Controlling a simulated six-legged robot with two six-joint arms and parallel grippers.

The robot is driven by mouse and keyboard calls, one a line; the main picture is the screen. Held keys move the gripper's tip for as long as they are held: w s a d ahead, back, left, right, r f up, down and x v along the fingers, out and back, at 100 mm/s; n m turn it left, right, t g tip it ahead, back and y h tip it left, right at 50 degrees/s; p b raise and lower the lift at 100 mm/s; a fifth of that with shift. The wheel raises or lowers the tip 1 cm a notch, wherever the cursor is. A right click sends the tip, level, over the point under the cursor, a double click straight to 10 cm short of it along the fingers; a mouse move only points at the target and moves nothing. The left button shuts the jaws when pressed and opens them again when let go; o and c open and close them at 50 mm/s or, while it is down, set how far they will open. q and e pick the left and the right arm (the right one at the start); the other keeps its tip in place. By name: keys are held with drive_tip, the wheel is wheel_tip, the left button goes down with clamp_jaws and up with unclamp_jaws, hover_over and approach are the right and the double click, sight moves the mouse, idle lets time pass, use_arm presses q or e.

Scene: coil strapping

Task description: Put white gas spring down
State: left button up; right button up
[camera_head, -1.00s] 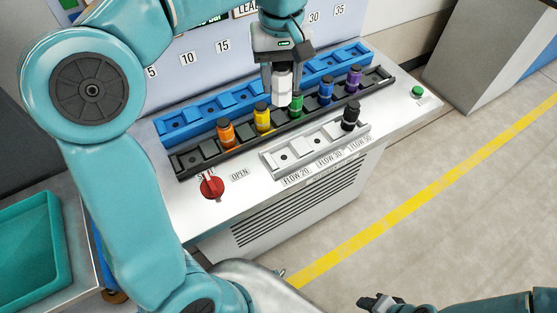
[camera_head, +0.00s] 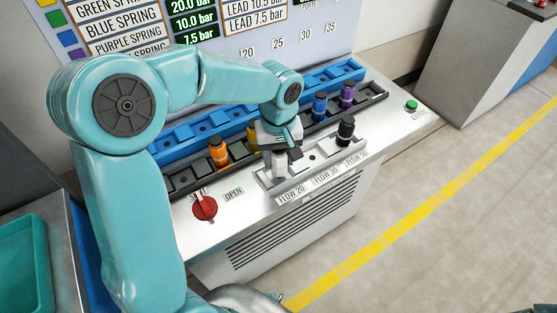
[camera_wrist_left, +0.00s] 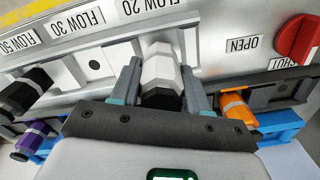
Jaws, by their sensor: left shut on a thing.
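My left gripper (camera_head: 278,150) is shut on the white gas spring (camera_head: 280,165) and holds it upright at the FLOW 20 end of the light grey holder (camera_head: 316,172). In the left wrist view the white spring (camera_wrist_left: 160,62), with its black cap nearer the camera, stands between the two fingers of the left gripper (camera_wrist_left: 160,80). I cannot tell whether its foot is fully seated in the holder. A black spring (camera_head: 346,131) stands at the holder's FLOW 50 end. My right gripper is out of view.
Behind is a dark rack with orange (camera_head: 218,152), yellow, blue (camera_head: 319,106) and purple (camera_head: 347,94) springs, then a blue rack (camera_head: 205,128). A red knob (camera_head: 204,207) and green button (camera_head: 411,105) sit on the bench. The holder's middle is free.

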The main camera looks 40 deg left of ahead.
use_arm(q)
drive_tip(key=shift+f, duration=0.85)
drive_tip(key=shift+f, duration=0.25)
drive_tip(key=o, duration=1.3)
drive_tip(key=shift+r, duration=0.1)
